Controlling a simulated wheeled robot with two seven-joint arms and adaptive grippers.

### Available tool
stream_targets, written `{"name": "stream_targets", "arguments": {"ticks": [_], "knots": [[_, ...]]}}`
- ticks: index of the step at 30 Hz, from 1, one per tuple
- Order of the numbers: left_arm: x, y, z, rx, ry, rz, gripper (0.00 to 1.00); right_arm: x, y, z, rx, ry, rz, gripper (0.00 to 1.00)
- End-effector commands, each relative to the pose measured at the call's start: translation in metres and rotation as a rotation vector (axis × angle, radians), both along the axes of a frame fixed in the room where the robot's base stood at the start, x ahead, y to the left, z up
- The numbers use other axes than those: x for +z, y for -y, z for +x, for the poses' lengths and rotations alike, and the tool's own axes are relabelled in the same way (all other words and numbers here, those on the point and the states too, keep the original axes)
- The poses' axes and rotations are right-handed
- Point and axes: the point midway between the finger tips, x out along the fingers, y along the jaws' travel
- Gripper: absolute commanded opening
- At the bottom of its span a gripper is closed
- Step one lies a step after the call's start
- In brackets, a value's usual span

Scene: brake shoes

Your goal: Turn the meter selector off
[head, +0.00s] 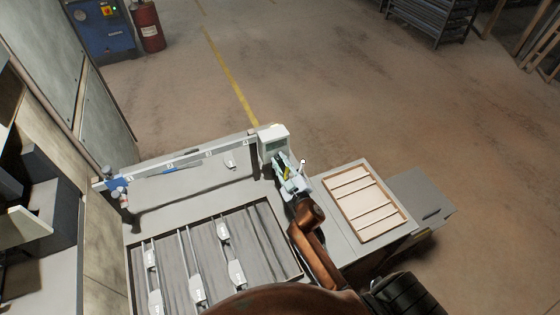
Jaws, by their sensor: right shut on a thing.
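The meter (272,138) is a pale box with a dark greenish display, standing at the back right corner of the grey workbench. My right gripper (284,164) is right against the lower front of the meter, its arm reaching up from the bottom of the head view. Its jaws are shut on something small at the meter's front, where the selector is. The fingers cover the selector, so its setting cannot be read. My left gripper is not in view.
A dark ribbed tray (262,228) with several pale brake parts lies on the bench. A wooden slotted tray (366,203) lies to the right. A low rail (185,165) with numbered marks runs along the back. Open floor lies beyond.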

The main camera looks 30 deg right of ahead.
Motion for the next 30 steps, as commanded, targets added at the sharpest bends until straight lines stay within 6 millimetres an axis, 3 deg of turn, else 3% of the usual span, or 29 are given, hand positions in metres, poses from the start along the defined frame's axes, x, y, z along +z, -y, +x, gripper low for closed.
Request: {"name": "stream_targets", "arguments": {"ticks": [10, 26, 27, 30], "knots": [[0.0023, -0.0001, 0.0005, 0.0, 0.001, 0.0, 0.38, -0.0012, -0.0002, -0.0003, 0.0, -0.018, -0.129, 0.0], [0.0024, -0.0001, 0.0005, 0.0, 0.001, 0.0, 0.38, -0.0014, -0.0003, -0.0002, 0.0, -0.02, -0.149, 0.0], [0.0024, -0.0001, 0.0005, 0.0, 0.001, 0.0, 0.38, -0.0014, -0.0003, -0.0002, 0.0, -0.02, -0.149, 0.22], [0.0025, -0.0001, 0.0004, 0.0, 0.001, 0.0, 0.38, -0.0011, -0.0003, -0.0002, 0.0, -0.019, -0.149, 0.24]]}}
